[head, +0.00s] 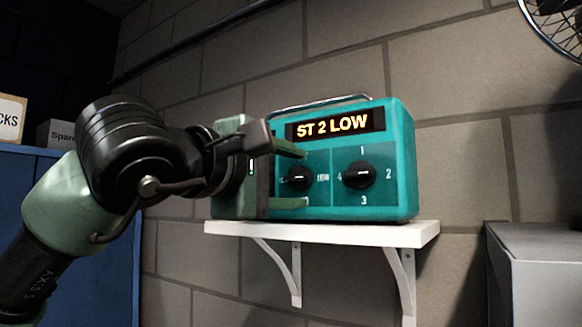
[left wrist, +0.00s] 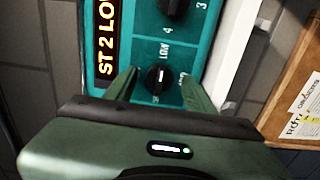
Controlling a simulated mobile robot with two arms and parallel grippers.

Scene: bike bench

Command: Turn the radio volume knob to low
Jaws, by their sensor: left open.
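The teal radio (head: 398,150) stands on a white wall shelf (head: 420,232), and its display (head: 335,124) reads "ST 2 LOW". The volume knob (head: 300,177) is the left black knob on its front; in the left wrist view the knob (left wrist: 158,78) lies between my fingers, with its white mark towards the "LOW" side not clear enough to tell. The station knob (head: 358,174) is to its right, with numbers around it. My left gripper (head: 290,177) is open, its fingers above and below the volume knob in the head view. In the left wrist view the gripper (left wrist: 158,90) shows no finger touching the knob.
A blue cabinet (head: 60,230) with boxes on top stands at the left. A grey cabinet (head: 535,260) is at the lower right, and a wheel (head: 560,25) hangs at the upper right. A cork board (left wrist: 290,105) shows in the left wrist view.

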